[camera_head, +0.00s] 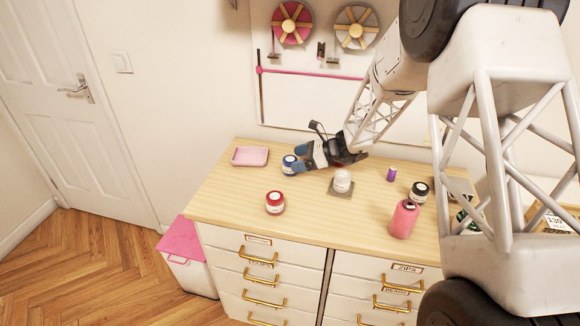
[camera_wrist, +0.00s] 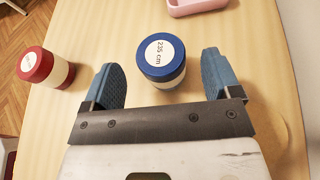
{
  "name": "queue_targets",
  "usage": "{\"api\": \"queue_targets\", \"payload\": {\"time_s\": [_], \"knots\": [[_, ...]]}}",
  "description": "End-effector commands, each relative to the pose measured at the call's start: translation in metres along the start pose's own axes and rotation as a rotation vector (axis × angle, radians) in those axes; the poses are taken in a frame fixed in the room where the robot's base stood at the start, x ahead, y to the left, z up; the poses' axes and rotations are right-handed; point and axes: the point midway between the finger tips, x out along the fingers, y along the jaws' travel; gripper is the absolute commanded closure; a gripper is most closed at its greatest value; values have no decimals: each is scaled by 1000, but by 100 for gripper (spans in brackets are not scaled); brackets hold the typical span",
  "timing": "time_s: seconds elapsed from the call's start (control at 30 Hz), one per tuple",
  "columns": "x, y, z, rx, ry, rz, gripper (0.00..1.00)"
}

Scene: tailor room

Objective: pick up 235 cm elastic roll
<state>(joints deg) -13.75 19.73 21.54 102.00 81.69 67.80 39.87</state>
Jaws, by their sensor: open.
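The 235 cm elastic roll (camera_wrist: 161,58) has a blue rim and a white top label reading "235 cm" in the wrist view. It stands upright on the wooden top of the drawer cabinet. In the head view the blue-topped roll (camera_head: 290,165) is at my gripper's fingertips, partly hidden by them. My gripper (camera_wrist: 160,75) is open, with one blue finger on each side of the roll's near part. Gaps show between the roll and both fingers, the right one narrower. Nothing is held.
A red-topped roll (camera_wrist: 45,67) stands left of my gripper. A pink tray (camera_head: 250,156) lies beyond the blue roll. A white roll on a grey square (camera_head: 342,181), a purple spool (camera_head: 392,174), a black-topped roll (camera_head: 419,191) and a pink bottle (camera_head: 404,219) stand to the right.

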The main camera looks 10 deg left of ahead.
Motion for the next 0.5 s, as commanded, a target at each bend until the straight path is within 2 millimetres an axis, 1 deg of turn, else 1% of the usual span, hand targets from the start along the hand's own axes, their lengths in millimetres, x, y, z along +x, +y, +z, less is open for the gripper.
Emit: {"api": "queue_targets", "payload": {"time_s": [0.1,0.2,0.33,0.5], "knots": [[15,0,1,0,0,2,17],[24,0,1,-1,0,2,17],[30,-1,1,-1,0,-1,17],[31,-1,1,-1,0,-1,17]]}}
